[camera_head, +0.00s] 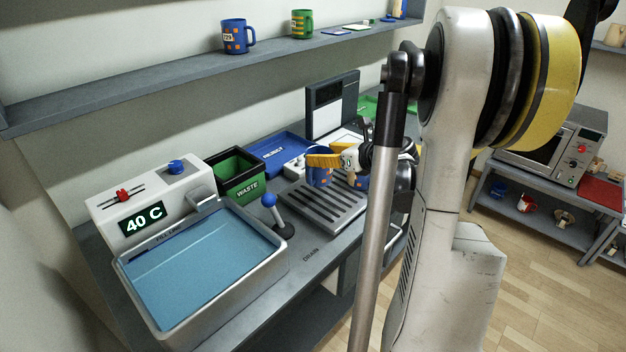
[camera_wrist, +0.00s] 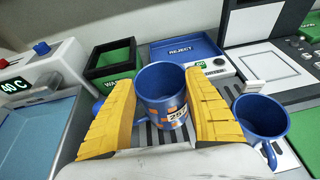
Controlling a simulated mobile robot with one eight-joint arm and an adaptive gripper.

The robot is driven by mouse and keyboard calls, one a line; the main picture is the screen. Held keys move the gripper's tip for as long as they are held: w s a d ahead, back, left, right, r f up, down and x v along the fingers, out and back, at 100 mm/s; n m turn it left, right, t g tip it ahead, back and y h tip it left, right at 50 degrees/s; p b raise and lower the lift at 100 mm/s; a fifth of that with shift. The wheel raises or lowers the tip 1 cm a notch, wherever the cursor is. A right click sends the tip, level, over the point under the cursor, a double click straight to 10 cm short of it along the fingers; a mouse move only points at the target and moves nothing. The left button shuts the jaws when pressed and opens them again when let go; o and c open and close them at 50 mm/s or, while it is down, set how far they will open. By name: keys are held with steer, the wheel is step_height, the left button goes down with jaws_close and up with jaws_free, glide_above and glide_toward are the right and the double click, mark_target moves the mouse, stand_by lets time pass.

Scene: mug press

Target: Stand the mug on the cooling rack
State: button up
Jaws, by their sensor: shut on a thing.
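My gripper (camera_wrist: 160,110) has its yellow fingers shut on a blue mug (camera_wrist: 161,85) with orange squares and a numbered label. The mug is upright, its open mouth towards the wrist camera. In the head view my gripper (camera_head: 326,160) is over the back of the slatted cooling rack (camera_head: 315,208), with the held mug (camera_head: 317,179) partly hidden by a finger. I cannot tell whether its base touches the slats.
A water bath (camera_head: 190,265) reading 40 C, a blue-knobbed lever (camera_head: 272,208) and a black-green waste bin (camera_head: 237,174) lie left of the rack. The blue reject tray (camera_head: 277,154) is behind. A shelf (camera_head: 180,72) with mugs runs above. The rack's front is clear.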

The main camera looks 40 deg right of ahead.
steer(key=shift+w+a+f+b, duration=0.4)
steer(key=shift+w+a+f, duration=0.65)
steer(key=shift+w, duration=0.2)
steer(key=shift+a+f+b, duration=0.1)
steer(key=shift+f+b, duration=0.95)
steer(key=shift+f, duration=0.85)
steer(key=shift+f, duration=0.15)
steer(key=o, duration=1.3)
steer(key=shift+o, duration=0.2)
